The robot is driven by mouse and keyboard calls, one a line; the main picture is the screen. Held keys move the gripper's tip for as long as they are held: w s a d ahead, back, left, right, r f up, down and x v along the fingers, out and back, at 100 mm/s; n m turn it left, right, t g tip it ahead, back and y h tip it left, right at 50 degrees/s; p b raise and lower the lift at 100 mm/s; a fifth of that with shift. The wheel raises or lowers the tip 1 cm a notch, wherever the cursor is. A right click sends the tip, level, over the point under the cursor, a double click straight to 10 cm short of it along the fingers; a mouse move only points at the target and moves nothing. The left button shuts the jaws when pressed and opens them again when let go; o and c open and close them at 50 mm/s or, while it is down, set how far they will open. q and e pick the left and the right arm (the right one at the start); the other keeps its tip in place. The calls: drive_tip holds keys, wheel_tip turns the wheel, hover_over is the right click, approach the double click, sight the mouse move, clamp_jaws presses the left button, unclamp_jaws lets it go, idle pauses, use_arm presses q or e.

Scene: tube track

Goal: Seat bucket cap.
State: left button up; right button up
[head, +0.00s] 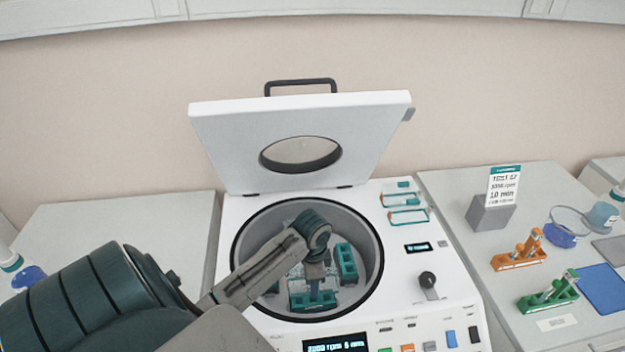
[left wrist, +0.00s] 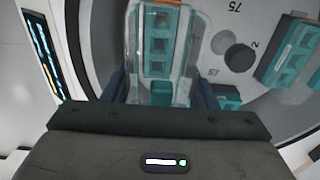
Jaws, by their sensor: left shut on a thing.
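The open centrifuge (head: 232,290) has teal buckets in its round bowl. My left gripper (head: 314,284) is down inside the bowl over the front bucket (head: 313,303). In the left wrist view my left gripper (left wrist: 160,92) is shut on a clear cap (left wrist: 188,62), with one finger on each side of it. The cap lies over the teal bucket (left wrist: 158,45), whose square openings show through it. I cannot tell whether the cap is fully down on the rim. My right gripper is not in view.
Another teal bucket (head: 346,263) sits at the bowl's right side. The lid (head: 230,145) stands open behind. Clear teal-edged caps (head: 408,217) lie on the machine's top at right. Orange (head: 519,258) and green (head: 549,298) tube racks stand on the right bench.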

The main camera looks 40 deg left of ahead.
use_arm(q)
drive_tip(key=shift+f, duration=0.45)
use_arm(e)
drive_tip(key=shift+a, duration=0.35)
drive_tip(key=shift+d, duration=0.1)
use_arm(q)
drive_tip(key=shift+f, duration=0.65)
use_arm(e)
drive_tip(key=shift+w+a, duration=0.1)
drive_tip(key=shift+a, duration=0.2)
use_arm(q)
drive_tip(key=shift+f, duration=0.2)
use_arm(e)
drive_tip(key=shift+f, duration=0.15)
use_arm(q)
wheel_tip(320, 180, down, 2)
drive_tip(key=shift+f+b, duration=0.2)
drive_tip(key=shift+b, duration=0.4)
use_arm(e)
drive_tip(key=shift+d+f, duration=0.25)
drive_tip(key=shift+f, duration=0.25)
use_arm(q)
drive_tip(key=shift+f, duration=0.2)
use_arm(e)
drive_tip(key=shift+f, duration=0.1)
